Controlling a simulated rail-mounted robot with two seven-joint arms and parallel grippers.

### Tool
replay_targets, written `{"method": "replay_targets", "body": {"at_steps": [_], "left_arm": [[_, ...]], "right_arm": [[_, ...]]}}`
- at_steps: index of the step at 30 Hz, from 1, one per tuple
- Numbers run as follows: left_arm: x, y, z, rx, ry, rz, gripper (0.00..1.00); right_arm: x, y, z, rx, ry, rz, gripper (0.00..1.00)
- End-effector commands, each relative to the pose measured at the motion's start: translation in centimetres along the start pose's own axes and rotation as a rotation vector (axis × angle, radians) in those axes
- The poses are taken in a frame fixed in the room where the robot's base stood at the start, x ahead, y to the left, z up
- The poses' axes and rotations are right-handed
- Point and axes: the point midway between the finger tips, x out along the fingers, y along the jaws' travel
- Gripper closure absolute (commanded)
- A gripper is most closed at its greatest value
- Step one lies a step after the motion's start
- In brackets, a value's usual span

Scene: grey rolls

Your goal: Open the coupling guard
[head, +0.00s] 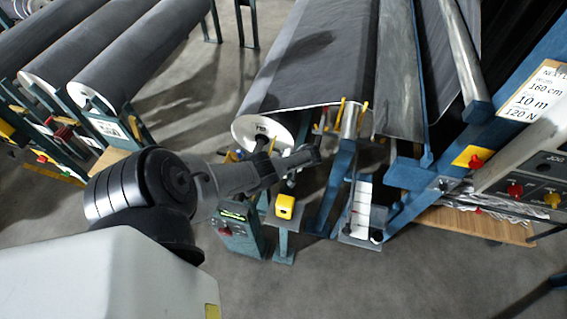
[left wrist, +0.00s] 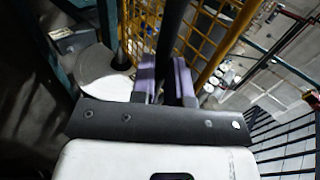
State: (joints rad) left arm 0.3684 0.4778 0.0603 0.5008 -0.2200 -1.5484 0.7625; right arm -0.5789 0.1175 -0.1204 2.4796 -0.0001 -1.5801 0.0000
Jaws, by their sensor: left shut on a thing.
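My left arm reaches from the lower left in the head view, and its gripper (head: 312,156) is beside the white end of a large grey roll (head: 258,130). In the left wrist view the purple fingers (left wrist: 167,80) are closed around a dark upright bar (left wrist: 173,35). A yellow mesh panel with yellow tubes (left wrist: 205,30), which looks like the coupling guard, stands just behind the bar. I cannot tell whether the bar is fixed to it, or how far the guard is open. In the head view only short yellow posts (head: 341,108) show near the roll end. My right gripper is not in view.
A yellow box (head: 284,205) on a stand and a green-lit control box (head: 236,230) stand below the gripper. A blue frame (head: 341,170) is to its right, with a control panel (head: 530,185) at the far right. Open floor lies at the lower middle.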

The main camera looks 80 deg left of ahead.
Motion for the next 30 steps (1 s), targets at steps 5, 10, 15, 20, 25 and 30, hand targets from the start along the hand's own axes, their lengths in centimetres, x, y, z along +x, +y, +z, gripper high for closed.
{"method": "replay_targets", "body": {"at_steps": [5,10,15,20,25,30], "left_arm": [[0.8,0.1,0.4,0.006,-0.007,-0.005,1.00],[0.8,0.1,0.4,0.006,-0.007,-0.006,1.00],[0.6,0.0,0.3,0.004,-0.005,-0.005,0.70],[0.4,0.0,0.2,0.003,-0.003,-0.004,0.60],[0.3,-0.1,0.1,0.002,-0.003,-0.003,0.60],[-1.1,-0.1,0.1,0.001,-0.002,-0.001,0.60]], "right_arm": [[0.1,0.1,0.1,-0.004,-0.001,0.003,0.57],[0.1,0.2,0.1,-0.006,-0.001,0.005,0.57],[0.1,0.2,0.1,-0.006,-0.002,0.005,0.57],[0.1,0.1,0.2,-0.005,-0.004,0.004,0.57],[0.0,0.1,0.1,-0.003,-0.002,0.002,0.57],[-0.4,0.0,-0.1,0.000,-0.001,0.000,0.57]]}}
